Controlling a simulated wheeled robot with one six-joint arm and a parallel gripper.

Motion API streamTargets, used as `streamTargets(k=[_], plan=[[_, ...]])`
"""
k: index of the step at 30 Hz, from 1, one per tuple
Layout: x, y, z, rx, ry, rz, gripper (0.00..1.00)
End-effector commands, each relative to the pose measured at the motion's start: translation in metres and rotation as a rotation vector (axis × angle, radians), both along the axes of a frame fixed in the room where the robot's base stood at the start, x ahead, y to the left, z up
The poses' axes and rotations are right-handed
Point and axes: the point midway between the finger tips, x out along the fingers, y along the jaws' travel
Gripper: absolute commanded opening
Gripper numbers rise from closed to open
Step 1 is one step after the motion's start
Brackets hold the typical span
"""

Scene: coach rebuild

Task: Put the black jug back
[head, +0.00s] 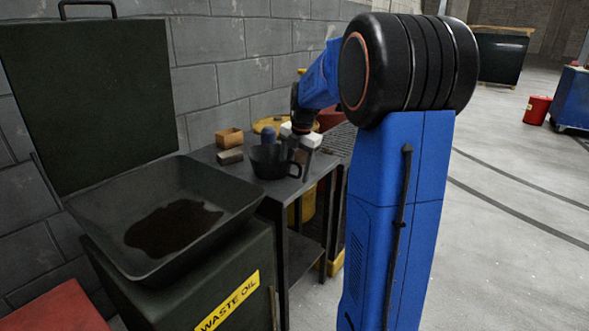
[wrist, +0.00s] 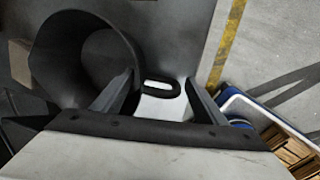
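The black jug (head: 270,163) stands upright near the front edge of the dark metal bench (head: 297,185), with its handle toward the right. In the wrist view the open mouth of the jug (wrist: 85,60) is at upper left and looks empty. My gripper (head: 301,147) is right above the handle side of the jug. In the wrist view its two fingers (wrist: 159,78) are spread apart, with the handle loop (wrist: 160,88) between them and a gap showing at the sides. Whether the fingers touch the handle is hard to tell.
A waste oil bin (head: 190,285) with a wide tray (head: 95,215) holding a dark puddle stands left of the bench, its lid (head: 85,95) raised. A tan box (head: 229,138), a small grey block (head: 230,157) and a blue item (head: 268,134) stand close behind the jug.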

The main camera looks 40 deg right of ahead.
Motion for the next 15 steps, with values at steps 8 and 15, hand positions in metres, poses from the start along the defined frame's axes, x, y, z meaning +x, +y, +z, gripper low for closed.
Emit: streamTargets(k=[8,15], plan=[[0.000,0.000,0.002,0.000,0.000,0.000,0.66],[-0.004,-0.001,0.028,-0.002,-0.004,0.000,0.66]])
